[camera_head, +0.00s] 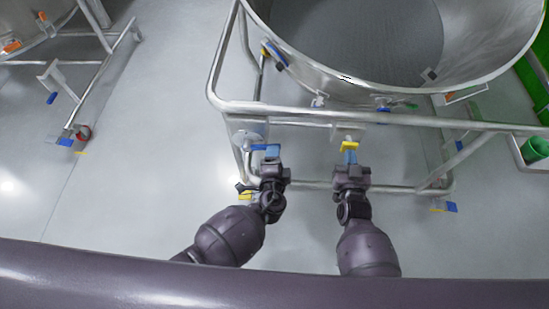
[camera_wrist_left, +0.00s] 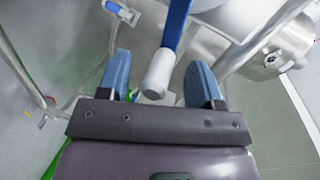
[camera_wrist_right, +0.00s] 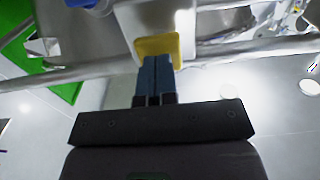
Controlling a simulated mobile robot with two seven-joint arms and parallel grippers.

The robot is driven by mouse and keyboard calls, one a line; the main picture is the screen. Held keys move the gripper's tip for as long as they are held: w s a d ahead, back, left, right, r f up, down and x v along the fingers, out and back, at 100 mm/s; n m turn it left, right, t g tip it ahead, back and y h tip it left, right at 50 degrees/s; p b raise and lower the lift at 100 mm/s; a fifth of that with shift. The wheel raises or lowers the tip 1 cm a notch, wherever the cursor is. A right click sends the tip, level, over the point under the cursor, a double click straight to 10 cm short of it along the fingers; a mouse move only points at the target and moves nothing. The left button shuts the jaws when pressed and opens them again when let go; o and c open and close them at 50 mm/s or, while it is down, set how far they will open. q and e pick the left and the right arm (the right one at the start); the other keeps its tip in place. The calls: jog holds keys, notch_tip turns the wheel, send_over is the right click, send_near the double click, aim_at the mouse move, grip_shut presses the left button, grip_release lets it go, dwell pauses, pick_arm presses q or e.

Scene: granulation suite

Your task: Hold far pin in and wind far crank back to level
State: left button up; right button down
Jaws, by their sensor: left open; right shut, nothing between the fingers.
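The crank shows in the left wrist view as a blue arm (camera_wrist_left: 176,25) ending in a pale cylindrical grip (camera_wrist_left: 158,75). My left gripper (camera_wrist_left: 160,82) is open, with one blue finger on each side of the grip; I see gaps at both sides. In the head view this gripper (camera_head: 268,152) is at the front left of the steel frame and largely hides the crank. The pin's yellow head (camera_wrist_right: 158,46) is straight ahead of my right gripper (camera_wrist_right: 158,62), which is shut and empty. Its fingertips are at the yellow head and appear to touch it. The yellow head also shows in the head view (camera_head: 350,145).
A large steel bowl (camera_head: 400,88) sits over the tubular frame (camera_head: 330,116), whose front rail runs just beyond both grippers. A second frame (camera_head: 95,75) stands at the left. A green bin (camera_head: 535,149) is at the right. The floor between the frames is clear.

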pick_arm(q)
jog(key=c, duration=1)
jog(key=shift+o, duration=0.2)
jog(key=shift+r, duration=0.1)
pick_arm(e)
jog(key=w, duration=0.2)
jog(key=shift+w, duration=0.4)
pick_arm(q)
jog(key=shift+w+r, duration=0.15)
jog(key=shift+w, duration=0.1)
pick_arm(e)
jog(key=shift+r, duration=0.15)
pick_arm(q)
jog(key=shift+r, duration=0.1)
jog(key=shift+w+a+r+n, duration=0.15)
jog(key=shift+r+n, duration=0.25)
jog(key=shift+a+r+n+h, duration=0.25)
jog(key=shift+r+n, duration=0.3)
jog(key=shift+a+r+n+h, duration=0.2)
jog(key=shift+r+n+h, duration=0.05)
jog(key=shift+r+n, duration=0.3)
pick_arm(e)
jog(key=shift+r, duration=0.15)
pick_arm(q)
jog(key=shift+a+r, duration=0.5)
jog(key=shift+f, duration=0.15)
dwell(0.7)
